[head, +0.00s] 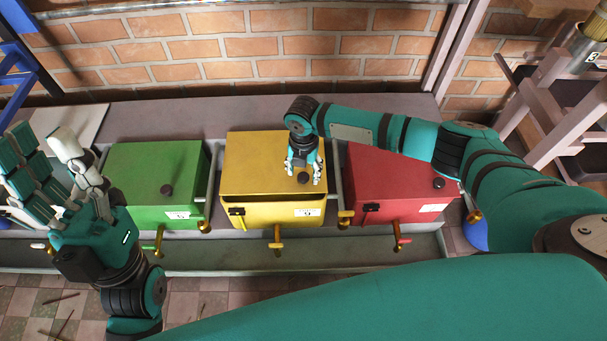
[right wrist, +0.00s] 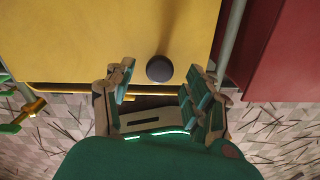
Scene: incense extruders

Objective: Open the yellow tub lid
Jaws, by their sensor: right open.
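The yellow tub (head: 268,218) stands in the middle of the row, and its yellow lid (head: 250,160) looks closed. A dark round knob (head: 304,178) sits on the lid near its front right; it also shows in the right wrist view (right wrist: 160,68). My right gripper (head: 303,175) is over the lid with its fingers pointing down at the knob. In the right wrist view its open fingers (right wrist: 160,77) lie on either side of the knob, with gaps visible; contact cannot be told. My left gripper (head: 55,165) is open and empty at the far left, away from the yellow tub.
A green tub (head: 150,175) stands to the left and a red tub (head: 385,180) to the right, each with a dark knob on its lid. Brass-coloured handles stick out at the front. A brick wall (head: 260,50) rises behind. Thin sticks lie on the tiled floor.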

